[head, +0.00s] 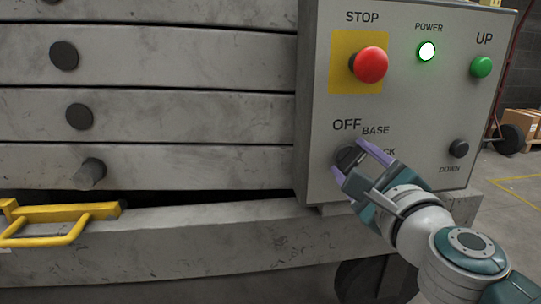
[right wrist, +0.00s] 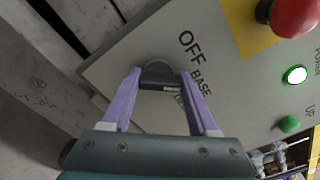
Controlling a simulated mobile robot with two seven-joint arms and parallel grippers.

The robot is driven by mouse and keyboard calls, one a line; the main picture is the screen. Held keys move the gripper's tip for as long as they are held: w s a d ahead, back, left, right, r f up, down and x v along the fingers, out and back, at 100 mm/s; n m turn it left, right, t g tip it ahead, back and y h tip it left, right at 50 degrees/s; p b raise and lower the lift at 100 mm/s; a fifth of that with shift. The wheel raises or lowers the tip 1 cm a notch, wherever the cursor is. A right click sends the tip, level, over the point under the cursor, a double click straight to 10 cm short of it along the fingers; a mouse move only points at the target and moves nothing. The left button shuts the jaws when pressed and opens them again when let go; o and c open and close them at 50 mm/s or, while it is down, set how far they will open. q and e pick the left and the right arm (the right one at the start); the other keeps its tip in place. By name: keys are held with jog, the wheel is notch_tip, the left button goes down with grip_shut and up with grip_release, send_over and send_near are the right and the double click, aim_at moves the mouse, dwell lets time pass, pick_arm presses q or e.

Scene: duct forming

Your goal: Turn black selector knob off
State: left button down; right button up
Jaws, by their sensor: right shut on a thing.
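The black selector knob (head: 347,157) sits at the lower left of the grey control panel (head: 313,100), below the label OFF, with BASE and a partly hidden label to its right. My right gripper (head: 350,160) is at the knob with its purple fingers on either side, shut on it. In the right wrist view the knob (right wrist: 160,77) lies between the two fingertips of the gripper (right wrist: 160,80), with a small light mark on its front bar. Which label the knob points to is hard to tell. My left gripper is not in view.
A red STOP button (head: 371,64) on a yellow plate, a lit green POWER lamp (head: 426,51), a green UP button (head: 481,67) and a black DOWN button (head: 458,148) share the panel. A yellow handle (head: 60,218) sits at lower left.

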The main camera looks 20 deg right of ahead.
jog(key=n+p, duration=0.1)
jog(key=n, duration=0.2)
jog(key=shift+r+n, duration=0.1)
jog(key=shift+n, duration=0.3)
jog(key=shift+a+n+p, duration=0.1)
jog(key=shift+n+p, duration=0.8)
jog(key=shift+n, duration=1.1)
jog(key=o, duration=1.4)
jog(key=p+v, duration=0.2)
jog(key=v, duration=0.8)
jog(key=shift+p, duration=0.35)
